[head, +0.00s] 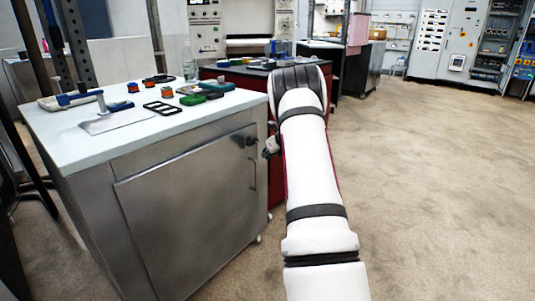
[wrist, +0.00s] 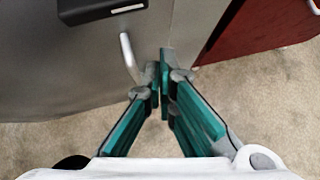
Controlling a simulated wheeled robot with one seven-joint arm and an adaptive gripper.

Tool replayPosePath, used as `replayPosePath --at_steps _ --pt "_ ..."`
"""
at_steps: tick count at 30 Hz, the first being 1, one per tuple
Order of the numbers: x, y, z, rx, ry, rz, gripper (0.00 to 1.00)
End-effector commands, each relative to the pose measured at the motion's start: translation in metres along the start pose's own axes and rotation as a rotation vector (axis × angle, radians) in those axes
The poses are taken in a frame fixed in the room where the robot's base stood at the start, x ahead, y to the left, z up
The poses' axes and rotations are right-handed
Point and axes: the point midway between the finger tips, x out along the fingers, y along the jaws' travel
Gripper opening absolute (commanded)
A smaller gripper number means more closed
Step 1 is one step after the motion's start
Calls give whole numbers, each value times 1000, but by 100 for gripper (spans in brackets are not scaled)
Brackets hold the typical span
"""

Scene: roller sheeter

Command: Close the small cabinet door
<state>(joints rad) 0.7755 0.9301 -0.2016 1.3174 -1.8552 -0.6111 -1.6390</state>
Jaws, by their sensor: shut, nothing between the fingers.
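The small cabinet (head: 85,210) is grey metal with a white top, at the left in the head view. Its door (head: 190,205) looks flush or nearly flush with the front; I cannot tell whether a thin gap remains. The door handle (head: 254,174) is near the door's right edge, and in the wrist view the handle (wrist: 129,55) is a pale bar left of my fingers. My gripper (wrist: 163,66) is shut and empty, its tips at the door's free edge beside the handle; contact is unclear. In the head view my gripper (head: 271,146) is partly hidden by my arm.
A dark red cabinet (wrist: 268,25) stands just right of the small cabinet, behind my arm in the head view. Tools and small parts, including a green item (head: 193,99), lie on the white top (head: 60,135). Open floor (head: 440,190) lies to the right.

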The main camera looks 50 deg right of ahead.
Motion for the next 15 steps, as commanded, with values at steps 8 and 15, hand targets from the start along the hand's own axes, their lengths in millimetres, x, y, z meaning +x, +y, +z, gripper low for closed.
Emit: replayPosePath --at_steps 8,15 --pt "-36 -8 2 1 -2 -3 0" --pt "-74 -15 2 1 -1 -4 0"
